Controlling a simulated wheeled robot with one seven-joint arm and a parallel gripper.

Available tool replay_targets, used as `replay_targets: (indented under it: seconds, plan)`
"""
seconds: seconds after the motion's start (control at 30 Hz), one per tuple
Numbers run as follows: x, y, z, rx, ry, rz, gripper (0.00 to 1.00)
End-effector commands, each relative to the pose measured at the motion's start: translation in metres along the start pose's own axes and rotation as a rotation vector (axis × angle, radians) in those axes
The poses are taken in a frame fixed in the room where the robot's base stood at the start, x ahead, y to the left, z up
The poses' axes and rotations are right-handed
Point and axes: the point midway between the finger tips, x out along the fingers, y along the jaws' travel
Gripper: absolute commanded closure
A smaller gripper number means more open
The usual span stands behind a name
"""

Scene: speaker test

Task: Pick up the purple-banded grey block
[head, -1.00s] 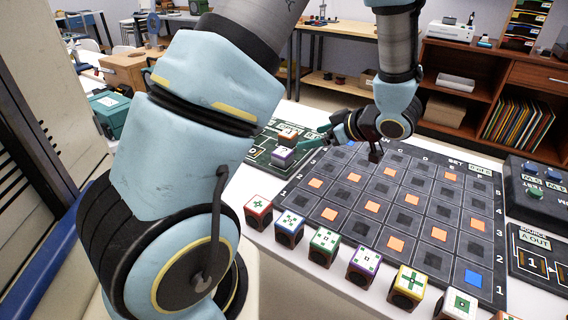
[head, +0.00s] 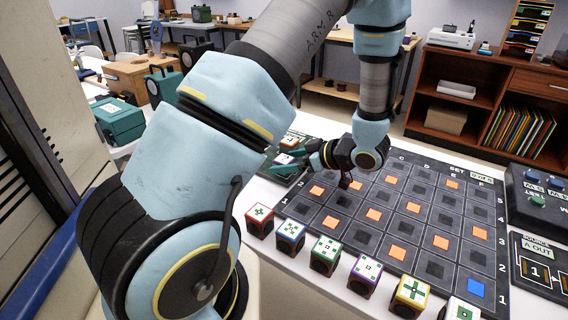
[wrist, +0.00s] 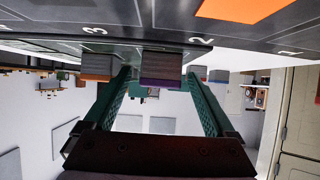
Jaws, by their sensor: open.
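The purple-banded grey block (wrist: 162,66) shows in the wrist view, its grey side above a purple band, between and beyond the two green fingers. My gripper (wrist: 158,78) is open, with nothing seen held; I cannot tell whether the fingertips reach the block's sides. In the head view my gripper (head: 281,161) is at the dark pad at the left end of the board. There the fingers largely cover the block (head: 284,158), leaving part of its pale top visible.
A grey block with an orange band (wrist: 97,66) stands close to the purple-banded one; it also shows in the head view (head: 290,142). A grid board (head: 345,202) with orange squares lies to the right. A row of colour-edged cubes (head: 326,252) lines its front edge.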

Motion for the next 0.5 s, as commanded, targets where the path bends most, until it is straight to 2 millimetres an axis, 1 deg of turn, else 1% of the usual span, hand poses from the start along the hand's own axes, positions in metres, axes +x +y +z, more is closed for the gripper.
replay_targets:
  seconds: [0.03,0.13,0.37,0.5]
  plan:
    - [0.0062,-0.0008,-0.0001,0.001,0.001,-0.002,0.10]
    - [0.0134,-0.0006,-0.0001,0.000,0.000,-0.001,0.10]
    - [0.0148,-0.0004,0.0003,0.000,-0.001,0.000,0.10]
    - [0.0146,-0.0003,0.0003,0.000,0.000,0.000,0.25]
